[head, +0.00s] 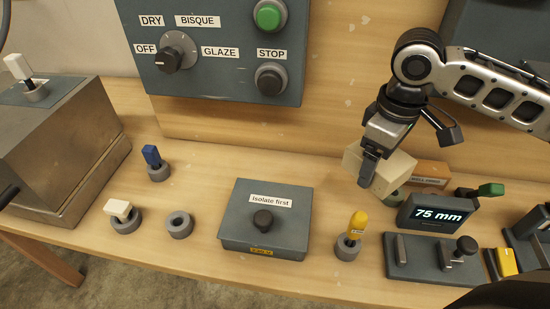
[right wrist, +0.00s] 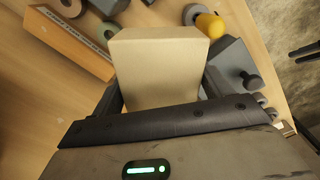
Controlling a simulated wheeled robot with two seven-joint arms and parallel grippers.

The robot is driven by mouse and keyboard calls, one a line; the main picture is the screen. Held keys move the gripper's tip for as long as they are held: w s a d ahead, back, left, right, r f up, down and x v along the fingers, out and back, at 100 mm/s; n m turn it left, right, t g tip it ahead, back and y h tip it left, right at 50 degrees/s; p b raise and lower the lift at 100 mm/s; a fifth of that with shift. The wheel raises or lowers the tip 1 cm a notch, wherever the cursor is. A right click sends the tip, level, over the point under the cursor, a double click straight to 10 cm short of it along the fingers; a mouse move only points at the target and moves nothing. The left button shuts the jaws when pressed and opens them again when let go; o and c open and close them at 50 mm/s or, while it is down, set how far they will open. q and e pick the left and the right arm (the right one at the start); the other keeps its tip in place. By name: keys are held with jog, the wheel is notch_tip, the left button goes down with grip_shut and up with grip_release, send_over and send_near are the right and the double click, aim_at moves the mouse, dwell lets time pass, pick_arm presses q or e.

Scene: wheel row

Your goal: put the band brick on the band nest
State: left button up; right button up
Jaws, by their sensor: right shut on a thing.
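My right gripper (head: 370,172) is shut on a plain cream brick (head: 394,168) and holds it over the right part of the bench. The brick fills the middle of the right wrist view (right wrist: 160,68), between the two fingers. I read no band label on it, so I cannot tell for certain that it is the band brick. An orange-brown block (head: 432,170) with a white label strip lies just behind it; it also shows in the right wrist view (right wrist: 68,42). No nest marked as band can be made out. My left gripper is not clearly in view.
The "75 mm" display (head: 437,215) and its grey base stand just right of the brick. A yellow knob (head: 357,226) in a grey ring stands in front. A grey "Isolate first" box (head: 265,228) is mid-bench. Several small rings and plugs sit left; an empty ring (head: 179,224) is among them.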

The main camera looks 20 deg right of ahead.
notch_tip(320, 180, down, 2)
jog(key=shift+w+b, duration=0.1)
jog(key=shift+b, duration=0.55)
jog(key=shift+w+f+b, duration=0.25)
jog(key=shift+f+b, duration=0.15)
jog(key=shift+f, duration=0.05)
jog(key=w+a+f, duration=0.2)
jog(key=w+f, duration=0.2)
jog(key=w, duration=0.5)
send_over(318, 178)
jog(key=f, duration=0.5)
jog(key=shift+s, duration=0.2)
jog(key=shift+w+f, duration=0.2)
jog(key=shift+f, duration=1.7)
jog(key=shift+f, duration=0.1)
jog(key=o, duration=1.2)
